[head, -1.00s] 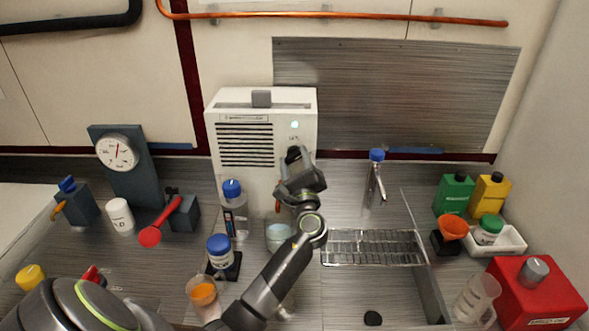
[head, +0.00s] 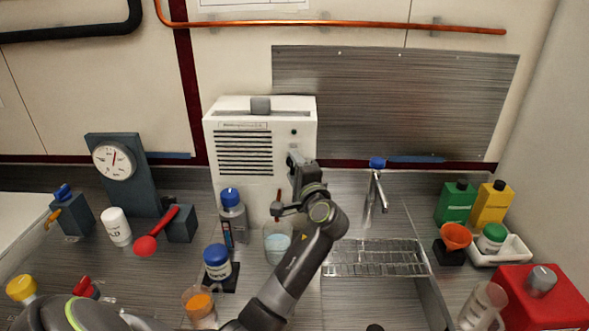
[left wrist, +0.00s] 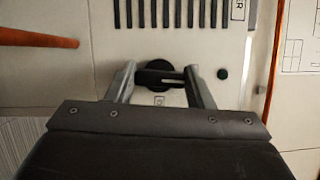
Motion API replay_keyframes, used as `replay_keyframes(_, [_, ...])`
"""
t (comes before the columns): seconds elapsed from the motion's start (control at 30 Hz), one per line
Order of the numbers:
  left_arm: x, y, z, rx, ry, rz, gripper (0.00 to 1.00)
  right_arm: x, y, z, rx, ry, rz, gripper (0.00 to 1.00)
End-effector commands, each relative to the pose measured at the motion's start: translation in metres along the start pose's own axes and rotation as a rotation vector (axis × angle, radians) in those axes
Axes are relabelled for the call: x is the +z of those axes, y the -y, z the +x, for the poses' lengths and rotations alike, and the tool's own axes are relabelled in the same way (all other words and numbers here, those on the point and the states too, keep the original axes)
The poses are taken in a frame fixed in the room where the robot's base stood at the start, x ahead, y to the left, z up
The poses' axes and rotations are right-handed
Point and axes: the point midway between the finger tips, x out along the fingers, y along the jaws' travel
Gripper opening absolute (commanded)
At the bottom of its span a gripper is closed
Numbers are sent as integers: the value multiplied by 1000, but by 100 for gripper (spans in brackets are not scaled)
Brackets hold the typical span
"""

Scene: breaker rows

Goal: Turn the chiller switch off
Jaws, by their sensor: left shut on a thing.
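The white chiller (head: 263,172) stands against the back wall, with a dark vent grille and a small round indicator (head: 294,132) that looks dark. Its black rotary switch (left wrist: 158,75) shows in the left wrist view, with its bar lying across the picture between my fingers. My left gripper (left wrist: 161,82) is shut on this switch, a finger at each end of the bar. In the head view my left gripper (head: 293,162) is at the chiller's right front and hides most of the switch. The indicator also looks dark in the left wrist view (left wrist: 222,73). My right gripper is not in view.
A blue-capped bottle (head: 232,218) and a beaker of pale liquid (head: 277,243) stand close below the chiller. A tap (head: 375,190) and a wire rack (head: 375,258) are right of my arm.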

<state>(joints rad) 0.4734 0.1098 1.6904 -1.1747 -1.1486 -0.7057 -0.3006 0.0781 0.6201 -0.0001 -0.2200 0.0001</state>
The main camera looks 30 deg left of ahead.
Motion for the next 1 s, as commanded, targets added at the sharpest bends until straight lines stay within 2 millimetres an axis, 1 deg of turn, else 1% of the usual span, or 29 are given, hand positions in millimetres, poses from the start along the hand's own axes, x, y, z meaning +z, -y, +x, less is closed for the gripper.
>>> replay_keyframes(0.3, [0,-1,0,40,1,-88,24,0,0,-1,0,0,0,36])
replay_keyframes(0.77, [0,-2,0,46,1,-101,24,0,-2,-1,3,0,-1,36])
replay_keyframes(0.8, [0,-2,0,46,1,-101,49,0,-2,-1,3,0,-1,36])
replay_keyframes(0.97, [0,-1,0,45,1,-100,69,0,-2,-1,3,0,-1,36])
replay_keyframes(1.0, [0,-1,0,44,1,-100,69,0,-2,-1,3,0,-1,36])
